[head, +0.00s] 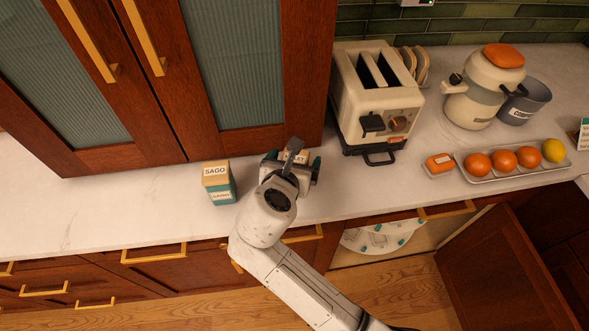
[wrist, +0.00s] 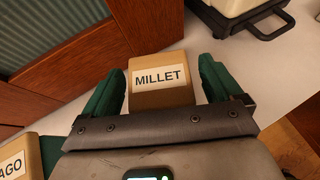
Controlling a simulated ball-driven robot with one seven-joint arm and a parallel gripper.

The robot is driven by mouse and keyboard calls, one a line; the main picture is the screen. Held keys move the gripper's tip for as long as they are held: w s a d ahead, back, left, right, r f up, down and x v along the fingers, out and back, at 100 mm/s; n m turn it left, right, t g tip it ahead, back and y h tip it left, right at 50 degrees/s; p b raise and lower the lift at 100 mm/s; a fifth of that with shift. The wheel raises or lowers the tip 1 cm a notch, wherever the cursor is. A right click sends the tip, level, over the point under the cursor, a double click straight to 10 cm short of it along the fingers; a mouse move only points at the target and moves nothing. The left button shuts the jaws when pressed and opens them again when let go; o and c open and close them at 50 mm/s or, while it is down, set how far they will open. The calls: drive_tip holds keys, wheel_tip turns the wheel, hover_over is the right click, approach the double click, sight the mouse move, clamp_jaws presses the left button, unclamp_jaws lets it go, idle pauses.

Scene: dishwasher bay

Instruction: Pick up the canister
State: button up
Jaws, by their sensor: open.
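A tan canister labelled MILLET (wrist: 160,97) stands on the counter in the wrist view. My gripper (wrist: 161,80) is open, with one green-padded finger on either side of it. A gap shows at each side of the canister, and its lower part is hidden by the gripper body. In the head view my gripper (head: 292,162) covers most of this canister. A second canister, tan and teal and labelled SAGO (head: 218,184), stands upright to the left of my gripper. Part of it shows at the lower left of the wrist view (wrist: 14,160).
Wooden cabinet doors (head: 150,80) rise close behind the canisters. A cream toaster (head: 375,95) stands to the right of my gripper. Farther right are a tray with oranges and a lemon (head: 515,173), a cream pot (head: 480,90) and a grey pot (head: 527,100). The counter at left is clear.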

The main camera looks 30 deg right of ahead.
drive_tip(key=c, duration=1.2)
drive_tip(key=shift+c, duration=0.6)
drive_tip(key=shift+r, duration=0.15)
